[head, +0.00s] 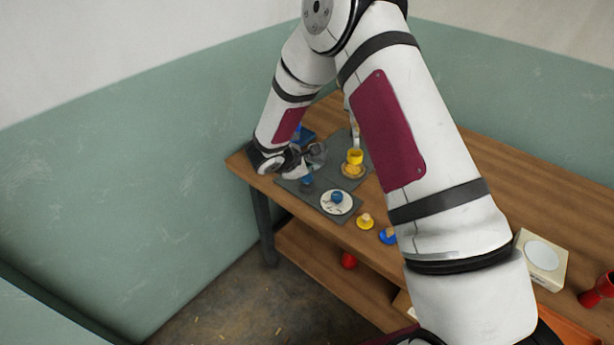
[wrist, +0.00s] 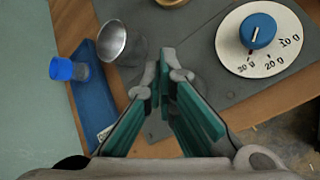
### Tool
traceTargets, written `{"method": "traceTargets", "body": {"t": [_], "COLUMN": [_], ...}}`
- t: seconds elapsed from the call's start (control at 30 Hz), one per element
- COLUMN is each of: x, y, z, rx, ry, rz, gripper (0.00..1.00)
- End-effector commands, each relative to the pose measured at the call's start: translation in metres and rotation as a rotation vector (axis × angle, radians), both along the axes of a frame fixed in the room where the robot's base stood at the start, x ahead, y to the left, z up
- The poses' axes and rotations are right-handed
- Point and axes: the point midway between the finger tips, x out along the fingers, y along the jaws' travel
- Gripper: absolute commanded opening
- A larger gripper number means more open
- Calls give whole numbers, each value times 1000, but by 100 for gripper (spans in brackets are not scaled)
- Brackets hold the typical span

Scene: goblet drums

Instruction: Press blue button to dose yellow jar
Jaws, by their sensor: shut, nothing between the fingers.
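A yellow jar (head: 355,157) stands on a brass-coloured dish on the grey mat (head: 325,212). The dish's edge shows at the top of the wrist view (wrist: 172,2). My gripper (head: 308,160) is shut and empty above the mat, left of the yellow jar; its fingertips also show in the wrist view (wrist: 170,72). A small blue thing (head: 307,184) shows just below my gripper in the head view; I cannot tell whether it is the button. A blue dial knob (wrist: 258,30) sits on a white disc marked in grams, right of my fingertips.
A shiny metal funnel-like piece (wrist: 112,40) stands left of my fingertips. A blue tray (wrist: 75,90) and a blue cup (wrist: 65,69) are farther left. A small yellow thing (head: 366,221) and a blue one (head: 388,236) lie near the table's front edge.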

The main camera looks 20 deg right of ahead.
Motion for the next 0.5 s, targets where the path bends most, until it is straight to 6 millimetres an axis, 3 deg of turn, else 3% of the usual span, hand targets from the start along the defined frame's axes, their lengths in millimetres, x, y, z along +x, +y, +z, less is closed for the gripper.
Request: {"method": "traceTargets", "body": {"t": [0.5], "x": [0], "y": [0], "z": [-9], "rx": [0], "ry": [1], "rz": [1], "gripper": [0]}}
